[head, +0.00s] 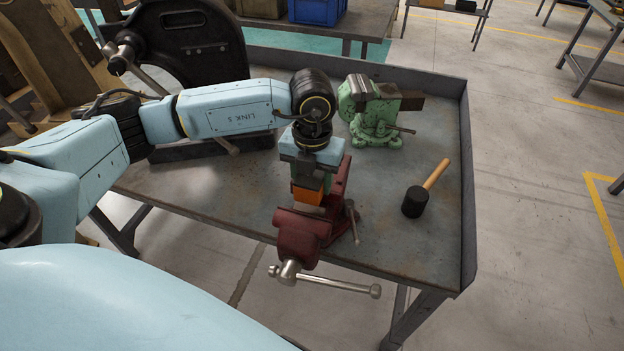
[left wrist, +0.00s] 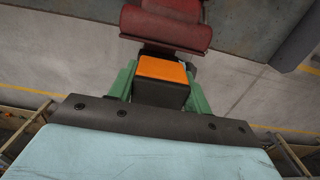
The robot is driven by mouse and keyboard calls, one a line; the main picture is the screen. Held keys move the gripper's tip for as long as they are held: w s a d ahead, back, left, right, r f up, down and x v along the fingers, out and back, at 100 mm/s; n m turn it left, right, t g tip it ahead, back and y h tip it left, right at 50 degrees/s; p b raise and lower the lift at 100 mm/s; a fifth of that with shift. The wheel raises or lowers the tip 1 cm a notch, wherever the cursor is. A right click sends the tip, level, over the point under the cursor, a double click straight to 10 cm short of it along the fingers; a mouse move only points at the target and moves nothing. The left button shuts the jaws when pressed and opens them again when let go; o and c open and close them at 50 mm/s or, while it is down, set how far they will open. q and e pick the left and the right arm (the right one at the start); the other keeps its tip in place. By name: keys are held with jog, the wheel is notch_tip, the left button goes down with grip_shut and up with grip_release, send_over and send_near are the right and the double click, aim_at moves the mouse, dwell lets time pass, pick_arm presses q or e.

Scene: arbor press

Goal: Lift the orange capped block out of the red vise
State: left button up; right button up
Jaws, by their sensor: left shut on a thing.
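The orange capped block (head: 307,197) has a bright orange face and a dark body. In the left wrist view the block (left wrist: 161,70) sits between two green fingers. My left gripper (head: 311,182) points down over the red vise and is shut on the block. The red vise (head: 300,233) is fixed at the table's front edge, its handle bar toward me. It also shows at the top of the left wrist view (left wrist: 165,28). The arm and gripper hide part of the jaws, so I cannot tell whether the block still touches them. My right gripper is not in view.
A green vise (head: 374,112) stands behind, to the right of my arm. A black-headed mallet (head: 416,201) with a wooden handle lies on the right of the metal table (head: 390,240). A large black press (head: 190,50) stands at the back left. The tabletop around the mallet is clear.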

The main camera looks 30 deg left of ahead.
pick_arm(q)
jog(key=shift+r+p, duration=1)
jog(key=shift+r, duration=0.85)
